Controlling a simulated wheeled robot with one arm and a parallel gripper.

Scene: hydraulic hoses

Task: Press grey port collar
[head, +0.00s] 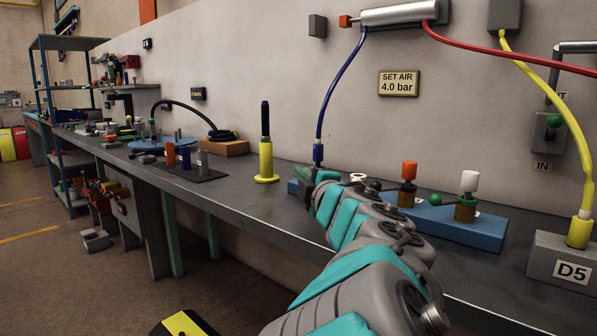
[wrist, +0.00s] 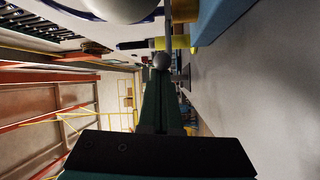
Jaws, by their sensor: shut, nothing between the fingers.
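The blue manifold block (head: 475,230) lies on the bench and carries brass fittings, one with an orange cap (head: 409,170) and one with a white cap (head: 469,181). A blue hose (head: 335,85) ends in a blue connector (head: 318,153) above the block's left part. My gripper (head: 308,193) is beside that left end, low under the connector; my arm covers much of the block. I cannot make out the grey port collar with certainty; contact is unclear.
A yellow stand (head: 265,163) with a dark rod stands left of the block. A grey D5 block (head: 561,263) with a yellow hose is at the right. A red hose (head: 480,46) crosses above. The bench (head: 225,197) is clear in front of the yellow stand.

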